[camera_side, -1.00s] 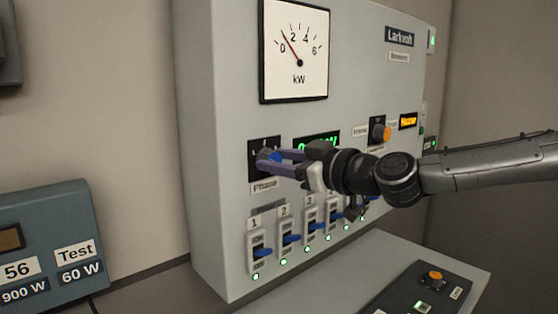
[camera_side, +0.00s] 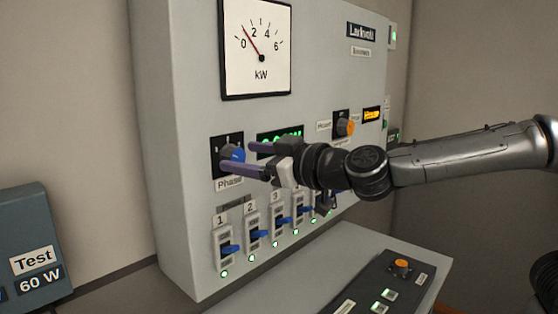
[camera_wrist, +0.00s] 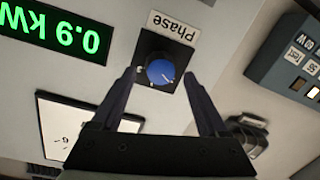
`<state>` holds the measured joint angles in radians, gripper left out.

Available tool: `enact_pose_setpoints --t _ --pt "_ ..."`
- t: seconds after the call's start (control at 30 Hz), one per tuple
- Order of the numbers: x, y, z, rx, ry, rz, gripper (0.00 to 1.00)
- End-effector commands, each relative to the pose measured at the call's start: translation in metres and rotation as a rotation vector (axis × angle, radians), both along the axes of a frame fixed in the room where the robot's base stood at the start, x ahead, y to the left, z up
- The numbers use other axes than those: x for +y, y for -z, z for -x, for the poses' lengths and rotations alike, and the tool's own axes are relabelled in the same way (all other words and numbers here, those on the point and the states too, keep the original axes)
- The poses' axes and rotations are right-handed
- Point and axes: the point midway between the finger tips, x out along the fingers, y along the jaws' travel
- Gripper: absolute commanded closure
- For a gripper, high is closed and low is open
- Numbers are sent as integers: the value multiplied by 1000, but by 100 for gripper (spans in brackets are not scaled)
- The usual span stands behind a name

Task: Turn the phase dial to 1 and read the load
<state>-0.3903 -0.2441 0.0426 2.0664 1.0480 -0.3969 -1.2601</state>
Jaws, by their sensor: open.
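The phase dial (camera_side: 233,153) is a blue knob on a black plate, labelled "Phase", on the grey panel (camera_side: 185,120). It also shows in the wrist view (camera_wrist: 160,72), upside down, with a white mark pointing to the lower right in that picture. My gripper (camera_side: 236,156) is open, its two fingers apart on either side of the knob and a little short of it. In the wrist view the fingertips (camera_wrist: 161,75) flank the plate. A green display (camera_wrist: 55,30) reads 0.9 kW upside down; in the side view my finger partly covers it (camera_side: 280,140).
A kW needle meter (camera_side: 257,45) sits above the dial, its needle between 0 and 2. Several blue-handled faders (camera_side: 257,228) are below. An orange knob (camera_side: 345,127) and an amber display (camera_side: 372,114) are at right. A blue-grey box (camera_side: 25,225) stands at left.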

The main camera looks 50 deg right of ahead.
Motion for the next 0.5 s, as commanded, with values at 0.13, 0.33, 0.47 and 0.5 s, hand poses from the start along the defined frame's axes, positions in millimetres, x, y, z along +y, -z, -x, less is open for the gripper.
enact_pose_setpoints --t 0.13,0.33,0.47,0.5 --pt "-1 -4 30 -4 -3 -3 23" --pt "-3 -7 75 -2 -6 -4 23" --pt "-4 -9 100 -2 -7 -3 23" --pt "-4 -9 104 -1 -6 -2 23"
